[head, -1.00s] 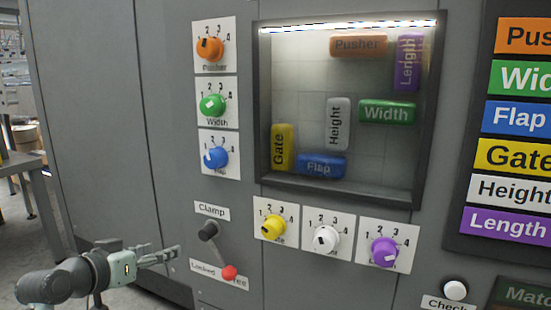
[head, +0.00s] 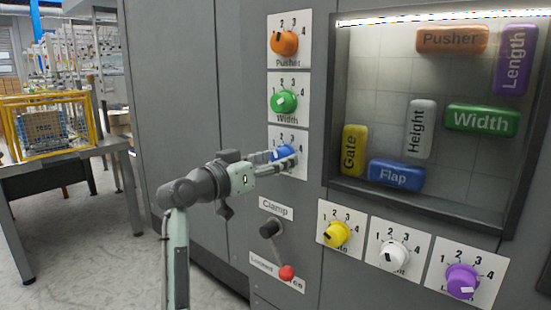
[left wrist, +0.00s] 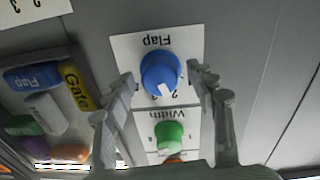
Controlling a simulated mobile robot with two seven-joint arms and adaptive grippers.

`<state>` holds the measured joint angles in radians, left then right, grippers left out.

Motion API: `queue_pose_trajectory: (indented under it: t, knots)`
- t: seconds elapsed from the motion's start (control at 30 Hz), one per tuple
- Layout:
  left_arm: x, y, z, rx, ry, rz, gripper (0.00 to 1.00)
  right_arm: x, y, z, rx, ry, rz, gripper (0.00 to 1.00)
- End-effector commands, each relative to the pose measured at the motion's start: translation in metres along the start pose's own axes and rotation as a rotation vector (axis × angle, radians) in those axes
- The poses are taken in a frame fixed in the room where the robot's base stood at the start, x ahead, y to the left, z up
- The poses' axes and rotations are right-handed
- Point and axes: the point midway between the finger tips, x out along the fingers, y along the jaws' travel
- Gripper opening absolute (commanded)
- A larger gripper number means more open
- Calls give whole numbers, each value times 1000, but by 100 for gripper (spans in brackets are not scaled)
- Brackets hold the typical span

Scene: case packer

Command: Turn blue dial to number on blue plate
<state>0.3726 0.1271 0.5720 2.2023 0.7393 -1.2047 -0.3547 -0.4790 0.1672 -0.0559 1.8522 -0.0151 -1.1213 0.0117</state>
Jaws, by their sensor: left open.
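The blue dial (head: 285,152) sits on a white plate labelled Flap, below the green and orange dials. In the left wrist view the blue dial (left wrist: 160,72) shows upside down, with its white mark pointing toward the numbers, near a 2. My left gripper (head: 283,161) is at this dial, and its fingers hide part of the dial and plate in the head view. In the left wrist view the open fingers stand on either side of the dial, with gaps visible. The blue Flap block (head: 397,175) lies low in the window. My right gripper is not in view.
The green dial (head: 284,101) is just above. The clamp lever (head: 273,231) with a red knob is below. Yellow (head: 338,234), white (head: 394,255) and purple (head: 462,280) dials are at lower right. A table with a yellow-framed crate (head: 42,127) stands at left.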

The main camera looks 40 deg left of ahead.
Motion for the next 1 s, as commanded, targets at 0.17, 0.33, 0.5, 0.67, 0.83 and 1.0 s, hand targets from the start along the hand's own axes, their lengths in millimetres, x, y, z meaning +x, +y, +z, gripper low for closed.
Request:
queue_pose_trajectory:
  t: [0.17,0.33,0.5,0.67,0.83,1.0]
  knots:
    - [2,0,0,0,0,0,56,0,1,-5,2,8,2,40]
    - [1,0,0,0,0,0,45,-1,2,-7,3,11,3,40]
    - [1,0,0,0,0,0,24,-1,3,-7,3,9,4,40]
    - [1,0,0,0,0,0,6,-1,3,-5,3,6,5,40]
    - [1,0,1,12,-2,0,6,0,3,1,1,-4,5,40]
    - [1,0,2,69,-4,0,6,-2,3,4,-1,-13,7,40]
